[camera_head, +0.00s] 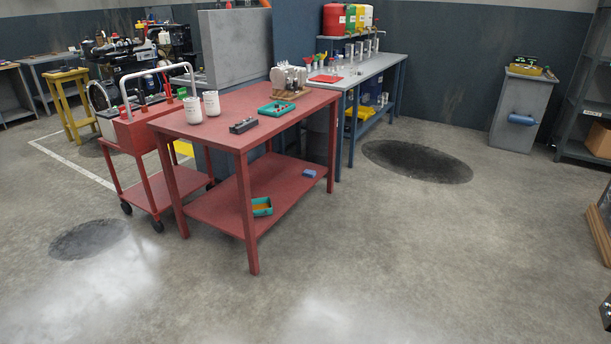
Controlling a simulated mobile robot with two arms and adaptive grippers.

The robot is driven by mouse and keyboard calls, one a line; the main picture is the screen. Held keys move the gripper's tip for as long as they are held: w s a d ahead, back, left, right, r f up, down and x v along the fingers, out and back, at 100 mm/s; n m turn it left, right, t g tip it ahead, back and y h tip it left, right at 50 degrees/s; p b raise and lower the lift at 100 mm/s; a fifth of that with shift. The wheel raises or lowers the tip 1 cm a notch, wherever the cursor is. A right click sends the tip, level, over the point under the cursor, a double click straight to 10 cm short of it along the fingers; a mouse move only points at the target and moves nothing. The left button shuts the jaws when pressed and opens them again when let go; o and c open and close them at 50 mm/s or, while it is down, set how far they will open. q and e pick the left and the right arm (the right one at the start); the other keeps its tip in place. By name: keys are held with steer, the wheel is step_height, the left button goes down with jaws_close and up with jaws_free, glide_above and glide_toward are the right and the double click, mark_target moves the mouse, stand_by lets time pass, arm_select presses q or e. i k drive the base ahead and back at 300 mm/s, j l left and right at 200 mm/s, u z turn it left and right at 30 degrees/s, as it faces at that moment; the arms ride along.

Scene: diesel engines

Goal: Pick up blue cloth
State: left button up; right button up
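No blue cloth can be made out for certain. A blue roll (521,119) is on the front of a grey cabinet (517,100) at the back right; it could be cloth or paper. A small blue item (310,173) lies on the lower shelf of the red table (262,190); it is too small to tell whether it is folded cloth. Neither of my grippers shows clearly. A dark shiny piece at the lower right edge is too cut off to identify.
A red cart (150,140) stands left of the red table. A blue-legged workbench (370,70) with funnels and cans is behind it. Shelving and a cardboard box (598,140) are at the right. The floor in front and to the right is clear, with dark stains.

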mark_target(307, 173)
steer(key=z, duration=1.8)
steer(key=k+j+z, duration=0.1)
steer(key=z, duration=0.35)
steer(key=k+j+z, duration=0.2)
steer(key=z, duration=0.25)
steer(key=k+j+z, duration=0.2)
steer(key=z, duration=0.25)
steer(key=k+j, duration=0.2)
steer(key=k, duration=0.35)
steer(key=k+j, duration=0.2)
steer(key=k, duration=0.35)
steer(key=k+j, duration=0.25)
steer(key=k, duration=0.25)
